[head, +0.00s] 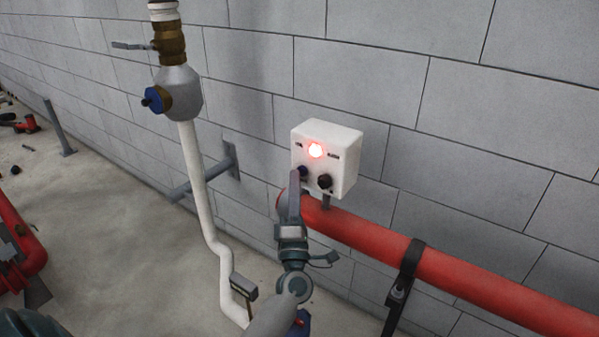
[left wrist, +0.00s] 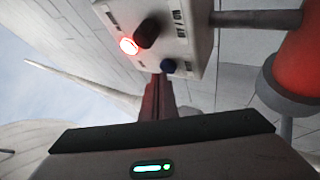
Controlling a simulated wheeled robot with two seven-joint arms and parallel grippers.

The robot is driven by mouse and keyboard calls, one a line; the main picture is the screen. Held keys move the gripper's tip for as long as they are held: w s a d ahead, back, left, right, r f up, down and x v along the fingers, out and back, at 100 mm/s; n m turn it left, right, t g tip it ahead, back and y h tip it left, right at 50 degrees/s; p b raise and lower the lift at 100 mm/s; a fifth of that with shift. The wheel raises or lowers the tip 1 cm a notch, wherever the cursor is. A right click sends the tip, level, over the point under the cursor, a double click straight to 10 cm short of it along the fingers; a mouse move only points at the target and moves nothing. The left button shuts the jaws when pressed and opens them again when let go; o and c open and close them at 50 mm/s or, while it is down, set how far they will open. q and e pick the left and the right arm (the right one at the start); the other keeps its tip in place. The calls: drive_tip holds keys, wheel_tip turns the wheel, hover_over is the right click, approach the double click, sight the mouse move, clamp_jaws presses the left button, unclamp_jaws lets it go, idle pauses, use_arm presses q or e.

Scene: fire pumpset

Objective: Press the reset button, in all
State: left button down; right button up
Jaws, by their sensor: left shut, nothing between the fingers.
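A white control box (head: 347,160) is mounted by the grey block wall, just above the red pipe. Its front carries a lit red lamp (head: 315,150), a dark blue button (head: 303,171) and a black knob (head: 325,182). The reset label is too small to read, so I cannot be sure which control it names. My left gripper (head: 294,174) is shut and empty, its tips at the blue button. In the left wrist view the fingers (left wrist: 158,79) point close beside the blue button (left wrist: 168,66); I cannot tell whether they touch. My right gripper is not in view.
A thick red pipe (head: 470,281) runs along the wall below the box, held by a dark bracket (head: 405,278). A white pipe (head: 194,185) with a brass valve (head: 169,44) stands to the left. Open concrete floor (head: 115,235) lies further left.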

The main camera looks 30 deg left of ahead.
use_arm(q)
drive_tip(key=shift+w, duration=0.2)
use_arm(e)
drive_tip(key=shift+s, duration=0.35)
use_arm(q)
drive_tip(key=shift+w, duration=0.2)
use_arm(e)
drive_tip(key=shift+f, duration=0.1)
use_arm(q)
drive_tip(key=shift+s, duration=0.15)
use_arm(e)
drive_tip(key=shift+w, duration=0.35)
use_arm(q)
drive_tip(key=shift+s, duration=0.75)
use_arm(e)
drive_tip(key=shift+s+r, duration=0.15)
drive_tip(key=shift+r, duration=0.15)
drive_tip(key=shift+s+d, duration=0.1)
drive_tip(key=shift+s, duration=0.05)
use_arm(q)
drive_tip(key=s+p, duration=0.1)
drive_tip(key=s, duration=0.4)
drive_tip(key=shift+a, duration=0.2)
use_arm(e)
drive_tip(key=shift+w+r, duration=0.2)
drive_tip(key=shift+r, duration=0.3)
